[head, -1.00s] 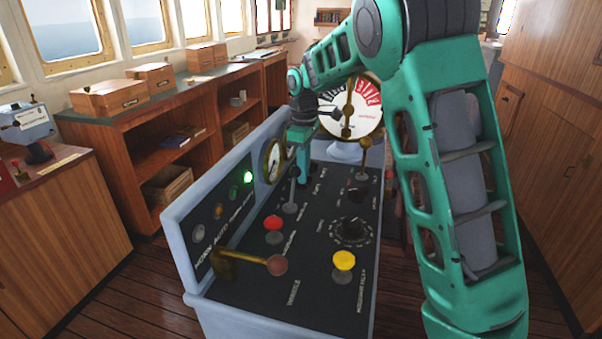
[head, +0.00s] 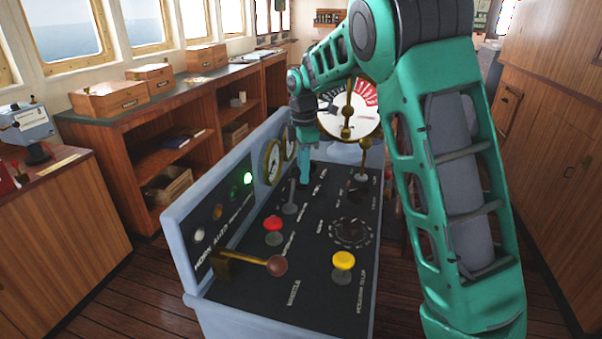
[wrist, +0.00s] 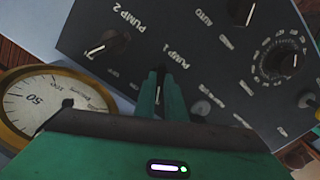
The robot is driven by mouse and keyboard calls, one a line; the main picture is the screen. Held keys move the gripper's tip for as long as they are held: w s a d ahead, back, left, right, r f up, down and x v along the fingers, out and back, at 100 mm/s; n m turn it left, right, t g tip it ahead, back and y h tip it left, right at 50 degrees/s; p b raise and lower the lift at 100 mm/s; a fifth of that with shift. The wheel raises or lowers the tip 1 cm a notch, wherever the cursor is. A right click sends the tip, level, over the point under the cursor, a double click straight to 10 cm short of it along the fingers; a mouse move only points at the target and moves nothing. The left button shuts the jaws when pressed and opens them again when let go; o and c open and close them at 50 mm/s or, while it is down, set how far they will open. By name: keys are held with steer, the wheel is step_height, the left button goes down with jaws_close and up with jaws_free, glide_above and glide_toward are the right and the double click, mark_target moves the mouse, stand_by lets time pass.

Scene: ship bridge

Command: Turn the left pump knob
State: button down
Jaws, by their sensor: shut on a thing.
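In the wrist view my gripper (wrist: 160,82) points down at the dark console panel, its two green fingers close together. They are shut on a small dark knob (wrist: 161,71) beside the PUMP 1 label; the fingers hide most of it. A second black knob (wrist: 112,44) with a white pointer line sits by the PUMP 2 label, up and left of my fingers and apart from them. In the head view my gripper (head: 304,180) is low over the far part of the console (head: 318,280), where the pump knobs are hidden or too small to tell.
A round brass gauge (wrist: 45,100) is close left of my gripper in the wrist view. In the head view a red button (head: 273,224), yellow button (head: 343,261), brass lever (head: 250,262) and black dial (head: 351,232) stand nearer. A large telegraph dial (head: 350,105) stands behind.

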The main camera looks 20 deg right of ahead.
steer(key=shift+w+d+r, duration=0.2)
steer(key=shift+w+d, duration=0.1)
steer(key=c, duration=1.8)
jaws_free()
steer(key=shift+f, duration=0.1)
steer(key=shift+a, duration=0.1)
steer(key=shift+s, duration=0.1)
steer(key=shift+a, duration=0.1)
step_height(320, 180, up, 11)
steer(key=shift+f, duration=0.15)
